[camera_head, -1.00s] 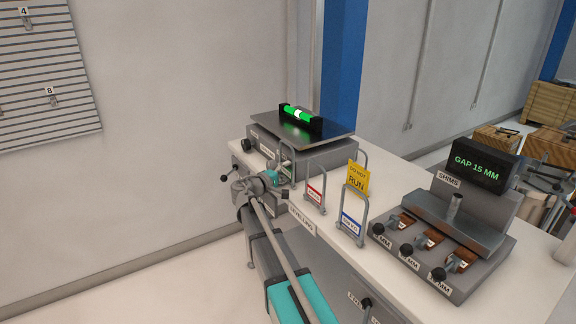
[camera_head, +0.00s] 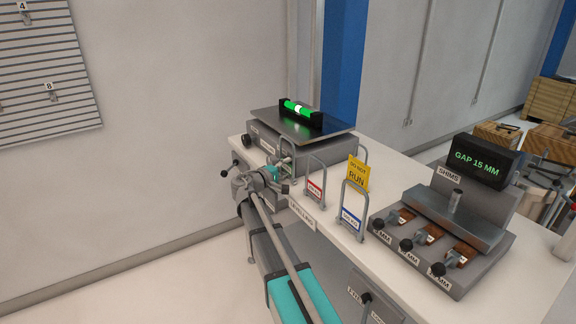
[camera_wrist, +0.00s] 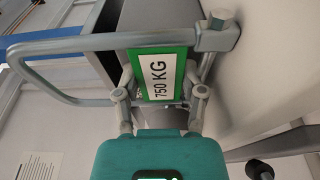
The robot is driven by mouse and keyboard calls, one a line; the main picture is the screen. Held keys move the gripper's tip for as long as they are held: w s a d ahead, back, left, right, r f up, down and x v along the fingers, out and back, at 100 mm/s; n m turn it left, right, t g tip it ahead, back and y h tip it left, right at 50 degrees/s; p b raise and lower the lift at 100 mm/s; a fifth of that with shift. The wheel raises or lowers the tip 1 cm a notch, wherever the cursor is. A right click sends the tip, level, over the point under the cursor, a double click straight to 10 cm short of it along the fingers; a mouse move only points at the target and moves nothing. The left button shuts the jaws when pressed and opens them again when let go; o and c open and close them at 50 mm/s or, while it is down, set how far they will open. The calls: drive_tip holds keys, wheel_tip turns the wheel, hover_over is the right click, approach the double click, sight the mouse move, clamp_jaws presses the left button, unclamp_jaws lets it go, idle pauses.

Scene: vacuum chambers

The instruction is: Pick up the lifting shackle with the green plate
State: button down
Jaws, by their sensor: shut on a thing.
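The lifting shackle with the green plate fills the upper part of the wrist view, its grey bent bar (camera_wrist: 90,43) running to the left and a bolt end at upper right. Its green-edged plate (camera_wrist: 160,75) reads 750 KG. My gripper (camera_wrist: 161,97) is shut on this shackle, with one finger on each side of the plate. In the head view my gripper (camera_head: 278,177) is at the bench's near left edge, where the arm hides most of the shackle. I cannot tell its clearance from the bench.
Shackles with a red plate (camera_head: 315,189) and a blue plate (camera_head: 351,221) stand close to the right. A yellow DO NOT RUN sign (camera_head: 358,174) is behind them. The levelling plate (camera_head: 262,119) with its green vial is behind my gripper. The shim block (camera_head: 440,240) is at right.

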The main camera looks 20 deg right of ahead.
drive_tip(key=shift+s+a+r+p, duration=0.25)
drive_tip(key=shift+s+r+p, duration=0.2)
drive_tip(key=shift+r+p, duration=0.15)
drive_tip(key=s+a+r+p, duration=0.6)
drive_tip(key=s, duration=0.5)
drive_tip(key=shift+s+a+r+p, duration=0.15)
drive_tip(key=shift+s+r+p, duration=0.05)
drive_tip(key=shift+r+p, duration=0.2)
